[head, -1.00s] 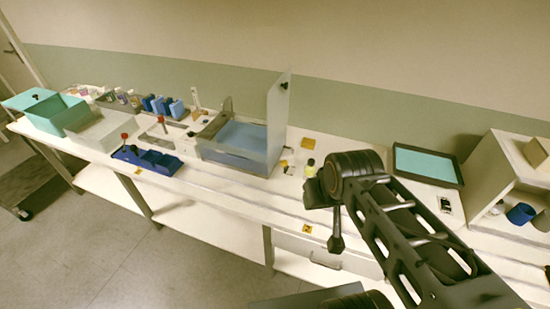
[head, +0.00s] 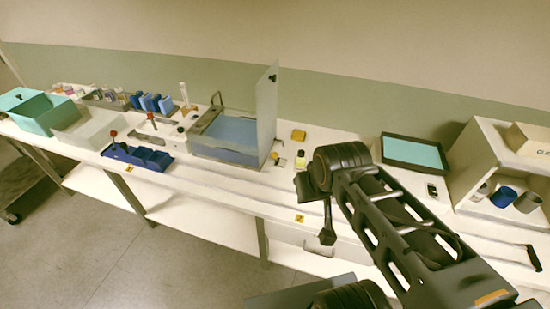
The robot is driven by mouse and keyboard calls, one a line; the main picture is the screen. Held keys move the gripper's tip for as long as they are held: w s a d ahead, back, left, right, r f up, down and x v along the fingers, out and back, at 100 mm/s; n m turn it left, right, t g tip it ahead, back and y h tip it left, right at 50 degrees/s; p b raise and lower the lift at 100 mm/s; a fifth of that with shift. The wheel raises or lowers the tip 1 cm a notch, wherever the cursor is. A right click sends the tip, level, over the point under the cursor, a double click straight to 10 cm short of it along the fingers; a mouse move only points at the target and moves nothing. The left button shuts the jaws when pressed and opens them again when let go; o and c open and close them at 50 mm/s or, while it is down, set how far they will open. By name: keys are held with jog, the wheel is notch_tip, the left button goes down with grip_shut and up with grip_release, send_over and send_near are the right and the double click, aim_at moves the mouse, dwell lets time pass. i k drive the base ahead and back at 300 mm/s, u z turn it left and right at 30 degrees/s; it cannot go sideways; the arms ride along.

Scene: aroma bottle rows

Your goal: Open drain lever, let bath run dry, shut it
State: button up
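The bath is a clear-walled basin (head: 196,151) of blue water on the long white bench, left of centre. A tall pale panel (head: 267,112) stands upright at its right side, and a tap (head: 216,99) rises at its back. Two red-knobbed levers stand left of the bath: one (head: 150,116) close to it, one (head: 113,133) by the blue tray. I cannot tell which is the drain lever or how it is set. The dark end of my arm, likely my gripper (head: 327,237), hangs small in front of the bench, right of the bath and apart from it. Its fingers are not clear.
A blue compartment tray (head: 138,160), a white box (head: 88,128) and a teal box (head: 40,113) stand left of the bath. Blue bottles (head: 150,103) stand behind.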

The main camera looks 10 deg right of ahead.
aim_at(274, 156)
jog(key=k, duration=1.2)
jog(key=u, duration=0.7)
jog(key=i, duration=1.55)
jog(key=z, duration=0.75)
jog(key=i, duration=0.6)
jog(key=z, duration=0.6)
